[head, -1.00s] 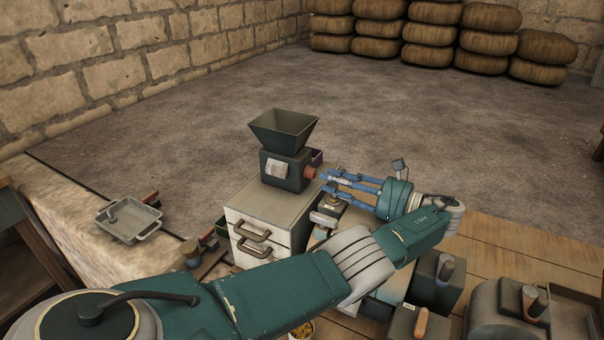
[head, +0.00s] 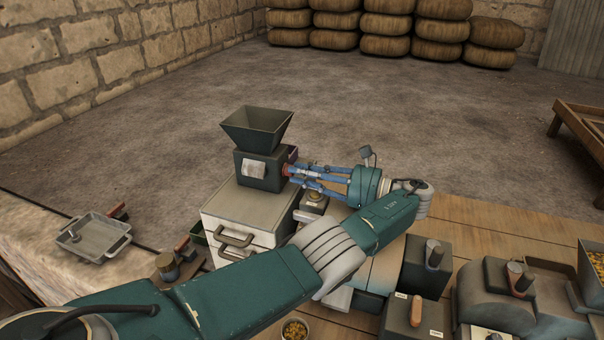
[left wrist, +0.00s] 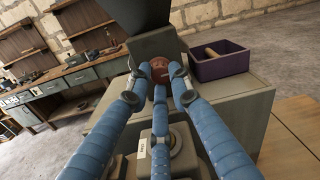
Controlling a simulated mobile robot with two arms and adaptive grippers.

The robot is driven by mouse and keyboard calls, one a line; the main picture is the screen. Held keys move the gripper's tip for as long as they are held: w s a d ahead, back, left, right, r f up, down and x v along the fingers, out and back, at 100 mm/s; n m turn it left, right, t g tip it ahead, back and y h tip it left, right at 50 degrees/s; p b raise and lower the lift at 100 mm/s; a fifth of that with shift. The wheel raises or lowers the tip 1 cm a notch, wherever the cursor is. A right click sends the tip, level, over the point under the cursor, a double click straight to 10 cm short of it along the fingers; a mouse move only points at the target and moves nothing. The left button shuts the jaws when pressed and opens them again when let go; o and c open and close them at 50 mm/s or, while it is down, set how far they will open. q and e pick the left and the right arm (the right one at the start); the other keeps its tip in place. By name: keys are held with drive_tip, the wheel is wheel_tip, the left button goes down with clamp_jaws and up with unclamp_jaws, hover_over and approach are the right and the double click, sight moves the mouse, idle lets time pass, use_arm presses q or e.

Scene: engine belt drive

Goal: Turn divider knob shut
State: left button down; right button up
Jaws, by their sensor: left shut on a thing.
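The divider knob is a small red-brown round knob (left wrist: 160,70) on the side of a dark green box with a hopper (head: 257,130). The box stands on a pale drawer cabinet (head: 238,222). My left gripper (head: 290,174) reaches in from the right of the box, with its blue fingers at the knob. In the left wrist view the fingers (left wrist: 160,84) close around the knob's sides, and the knob shows between their tips. In the head view the fingers partly hide the knob. My right gripper is not in view.
A purple bin (left wrist: 221,63) stands beside the box on the cabinet top. A small device with a round top (head: 314,198) sits just below my left fingers. Dark machines with handles (head: 430,265) stand at right. A grey tray (head: 93,237) lies on the stone ledge at left.

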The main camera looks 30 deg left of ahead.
use_arm(q)
drive_tip(key=shift+f, duration=0.1)
drive_tip(key=n+b, duration=0.3)
drive_tip(key=n, duration=1.5)
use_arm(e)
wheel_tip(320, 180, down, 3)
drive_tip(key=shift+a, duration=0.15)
use_arm(q)
drive_tip(key=shift+w+a, duration=0.1)
drive_tip(key=shift+r, duration=0.2)
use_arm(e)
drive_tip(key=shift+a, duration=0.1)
use_arm(q)
drive_tip(key=c, duration=2)
unclamp_jaws()
drive_tip(key=shift+o, duration=0.8)
drive_tip(key=shift+a+f, duration=0.1)
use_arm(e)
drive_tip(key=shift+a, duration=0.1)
